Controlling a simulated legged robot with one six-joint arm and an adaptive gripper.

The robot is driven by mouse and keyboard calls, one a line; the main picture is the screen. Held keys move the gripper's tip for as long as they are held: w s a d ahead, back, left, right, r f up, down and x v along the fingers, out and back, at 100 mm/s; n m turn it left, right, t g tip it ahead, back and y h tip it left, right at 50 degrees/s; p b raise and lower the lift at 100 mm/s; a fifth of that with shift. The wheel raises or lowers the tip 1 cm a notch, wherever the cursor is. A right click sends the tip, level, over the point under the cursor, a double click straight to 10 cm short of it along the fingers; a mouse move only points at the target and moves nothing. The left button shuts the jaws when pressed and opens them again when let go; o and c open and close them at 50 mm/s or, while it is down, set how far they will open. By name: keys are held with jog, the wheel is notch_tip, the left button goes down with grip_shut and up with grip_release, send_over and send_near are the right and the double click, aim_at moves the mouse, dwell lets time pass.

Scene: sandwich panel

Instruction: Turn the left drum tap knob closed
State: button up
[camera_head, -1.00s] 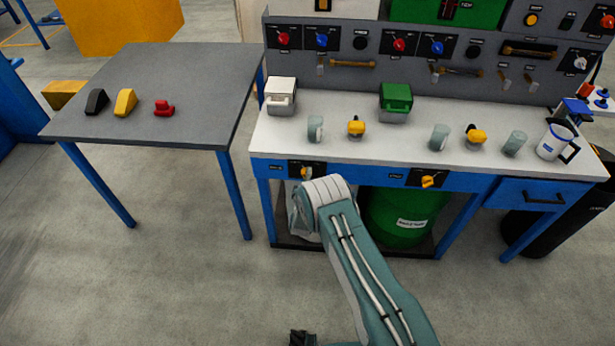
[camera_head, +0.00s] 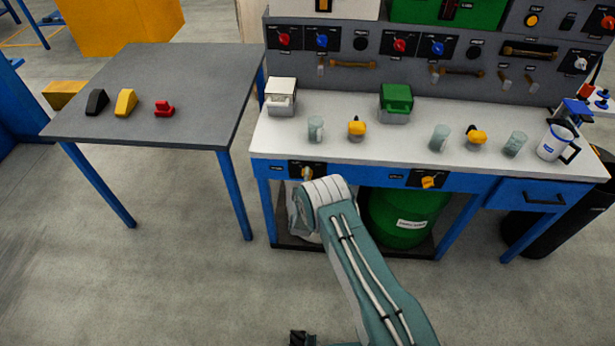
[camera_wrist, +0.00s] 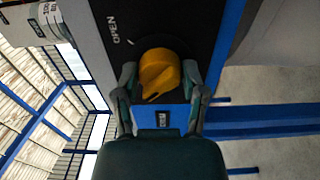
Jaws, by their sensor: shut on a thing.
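The left drum tap knob is yellow and sits on a black plate on the blue front rail of the bench. In the head view the knob (camera_head: 308,173) shows just above my arm's end. In the wrist view the knob (camera_wrist: 159,72) lies between the two fingers of my gripper (camera_wrist: 160,98), which is shut on it. The word OPEN and a small white mark (camera_wrist: 131,41) show on the plate (camera_wrist: 150,20) beside the knob. In the head view the fingers are hidden behind my arm.
A second yellow knob (camera_head: 429,182) is on the same rail to the right. A green drum (camera_head: 405,215) stands under the bench (camera_head: 385,150). Cups, yellow-topped items and a jug (camera_head: 553,143) stand on top. A grey table (camera_head: 190,70) is at left; the floor in front is open.

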jog(key=o, duration=1.1)
jog(key=shift+s+a+f, duration=0.1)
jog(key=shift+a+f, duration=0.1)
jog(key=shift+a, duration=0.05)
jog(key=shift+o, duration=0.2)
jog(key=shift+d+r, duration=0.1)
jog(key=shift+d, duration=0.05)
jog(key=shift+s, duration=0.2)
jog(key=s, duration=1.1)
jog(key=shift+s+a, duration=0.25)
jog(key=shift+a, duration=0.05)
